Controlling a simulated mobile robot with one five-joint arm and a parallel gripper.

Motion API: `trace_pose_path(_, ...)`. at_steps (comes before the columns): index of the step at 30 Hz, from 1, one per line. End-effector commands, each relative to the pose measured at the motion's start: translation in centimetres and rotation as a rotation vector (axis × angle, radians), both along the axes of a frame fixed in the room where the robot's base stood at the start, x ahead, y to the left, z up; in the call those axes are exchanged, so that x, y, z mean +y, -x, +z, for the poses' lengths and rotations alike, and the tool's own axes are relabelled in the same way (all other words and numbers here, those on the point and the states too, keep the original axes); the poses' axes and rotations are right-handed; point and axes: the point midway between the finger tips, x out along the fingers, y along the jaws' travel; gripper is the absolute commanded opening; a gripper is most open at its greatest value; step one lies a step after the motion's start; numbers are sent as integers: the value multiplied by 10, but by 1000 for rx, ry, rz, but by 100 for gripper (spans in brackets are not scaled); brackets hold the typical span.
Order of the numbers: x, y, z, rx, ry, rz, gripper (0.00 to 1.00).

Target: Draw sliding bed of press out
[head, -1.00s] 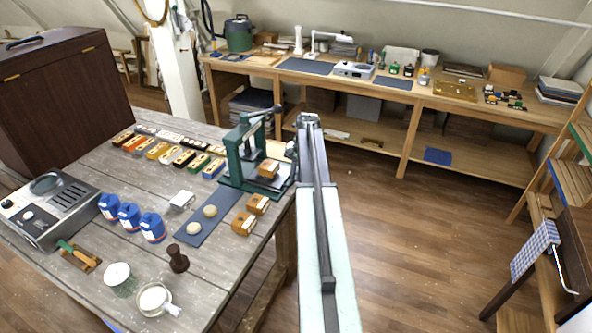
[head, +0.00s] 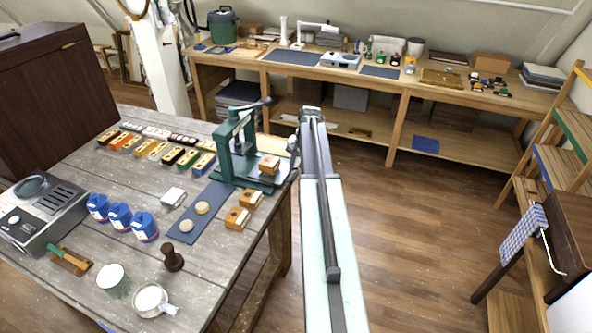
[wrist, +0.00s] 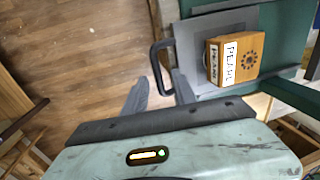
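The green press (head: 237,150) stands at the right edge of the grey plank table. Its sliding bed (wrist: 190,48) is a grey plate with a dark loop handle (wrist: 154,68) on its left side in the wrist view. A wooden block marked "PEARL" (wrist: 235,58) rests on the bed; it also shows in the head view (head: 269,164). My gripper (wrist: 160,82) is open, with one finger on each side of the handle. A gap shows between the fingers, and I cannot tell whether either touches the handle. In the head view my arm hides the handle.
Two wooden blocks (head: 249,198) and a blue-grey mat (head: 183,228) lie in front of the press. Jars, a toaster-like device (head: 38,215) and a row of coloured blocks fill the table. The floor (head: 400,220) right of the table is clear. A long workbench (head: 400,85) stands behind.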

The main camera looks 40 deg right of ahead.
Motion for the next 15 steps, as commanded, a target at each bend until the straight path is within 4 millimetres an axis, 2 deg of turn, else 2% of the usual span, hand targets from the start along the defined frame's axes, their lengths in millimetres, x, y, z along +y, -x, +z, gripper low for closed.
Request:
trace_pose_path(5, 0, 2, 17, 0, -1, 1, 33)
trace_pose_path(15, -5, 12, 75, 0, 1, 0, 33)
